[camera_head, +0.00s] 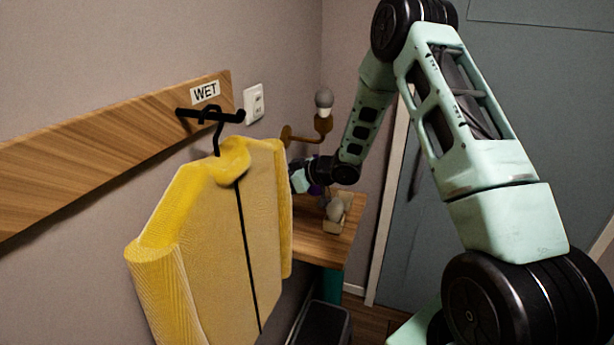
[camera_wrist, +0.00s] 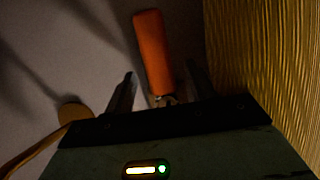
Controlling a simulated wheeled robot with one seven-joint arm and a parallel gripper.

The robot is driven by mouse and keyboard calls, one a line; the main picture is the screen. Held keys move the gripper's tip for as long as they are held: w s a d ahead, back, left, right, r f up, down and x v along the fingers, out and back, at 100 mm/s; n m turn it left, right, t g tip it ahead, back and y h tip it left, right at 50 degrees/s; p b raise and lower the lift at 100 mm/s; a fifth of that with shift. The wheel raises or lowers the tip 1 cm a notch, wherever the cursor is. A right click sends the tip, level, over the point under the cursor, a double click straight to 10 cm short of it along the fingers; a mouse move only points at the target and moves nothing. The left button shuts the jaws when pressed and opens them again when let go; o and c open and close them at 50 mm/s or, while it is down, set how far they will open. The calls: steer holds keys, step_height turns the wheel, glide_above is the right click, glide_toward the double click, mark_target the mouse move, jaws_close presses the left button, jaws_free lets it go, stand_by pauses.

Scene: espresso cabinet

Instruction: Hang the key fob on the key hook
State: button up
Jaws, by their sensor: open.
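An orange key fob (camera_wrist: 153,52) shows in the wrist view against the grey wall, with a small metallic part at its lower end. My gripper (camera_wrist: 160,72) is open, one finger on each side of the fob; I cannot tell whether either touches it. In the head view my gripper (camera_head: 299,180) is low near the wall, partly hidden behind the yellow raincoat. The fob is hidden in the head view. I cannot make out the key hook in either view.
The yellow raincoat (camera_head: 210,245) hangs from a black hook (camera_head: 215,116) on a wooden board labelled WET (camera_head: 110,145). A wall lamp (camera_head: 323,103) is behind it. Coat fabric is close at right in the wrist view.

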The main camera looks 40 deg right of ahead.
steer(key=b+v, duration=0.3)
steer(key=v, duration=1.2)
steer(key=shift+s, duration=0.25)
steer(key=shift+r, duration=0.15)
steer(key=s+a+f+n+g+h+b, duration=0.1)
steer(key=s+a+g+h, duration=0.5)
steer(key=s+a, duration=2.3)
steer(key=a+g, duration=0.2)
steer(key=g, duration=0.3)
steer(key=shift+a+h, duration=0.2)
steer(key=shift+h, duration=0.2)
steer(key=shift+s, duration=0.1)
